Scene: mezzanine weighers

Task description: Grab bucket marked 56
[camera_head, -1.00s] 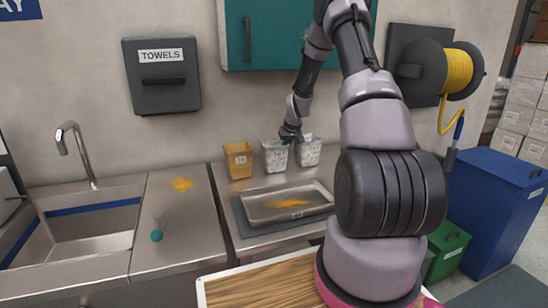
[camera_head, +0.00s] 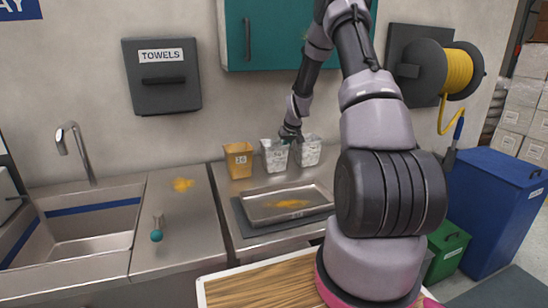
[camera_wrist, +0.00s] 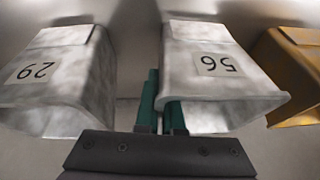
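The bucket marked 56 (camera_wrist: 225,85) is speckled grey-white, right of centre in the wrist view, its label upside down. It is the middle bucket (camera_head: 273,157) on the steel counter in the head view. My gripper (camera_wrist: 160,100) has its green fingers close together at this bucket's side wall, one on either side of the wall edge. In the head view my gripper (camera_head: 291,134) is at the bucket's upper right. The fingertips are partly hidden by the bucket. The bucket appears upright on the counter.
A similar grey bucket (camera_wrist: 50,80) stands close beside it, right in the head view (camera_head: 308,151). A yellow bucket (camera_head: 238,160) stands on the other side. A steel tray (camera_head: 262,218) with yellow residue lies in front. The wall is close behind.

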